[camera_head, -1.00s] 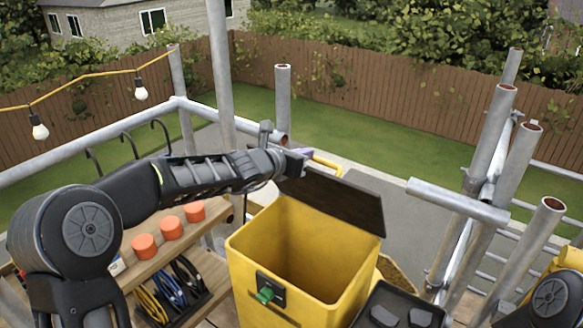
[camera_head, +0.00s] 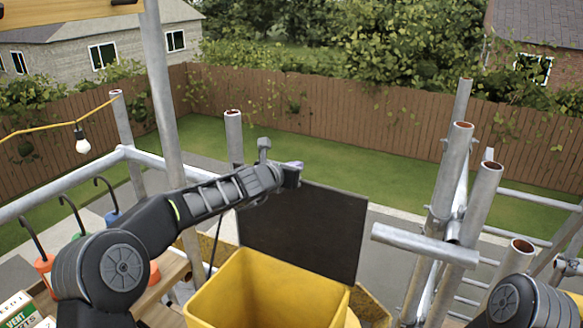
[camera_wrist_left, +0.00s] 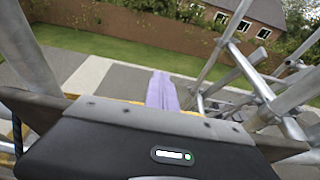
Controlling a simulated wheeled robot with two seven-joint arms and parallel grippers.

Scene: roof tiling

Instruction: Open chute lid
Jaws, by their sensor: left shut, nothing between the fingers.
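The yellow chute (camera_head: 250,295) stands at the bottom middle of the head view, its top open. Its dark lid (camera_head: 305,232) stands about upright at the chute's back edge, its broad face toward me. My left gripper (camera_head: 294,165) is at the lid's upper left corner, shut and with nothing between its fingers. I cannot tell whether it touches the lid. In the left wrist view its purple fingertips (camera_wrist_left: 162,92) are together. The lower front of the chute is out of view. Of my right arm only a link shows at the lower right; its gripper is out of view.
Grey scaffold tubes (camera_head: 445,215) rise on the right, with a short crosswise tube (camera_head: 424,245). Another tall pole (camera_head: 165,95) stands behind my left arm. A wooden shelf (camera_head: 160,290) is at the lower left. A lawn and a fence (camera_head: 330,125) lie beyond.

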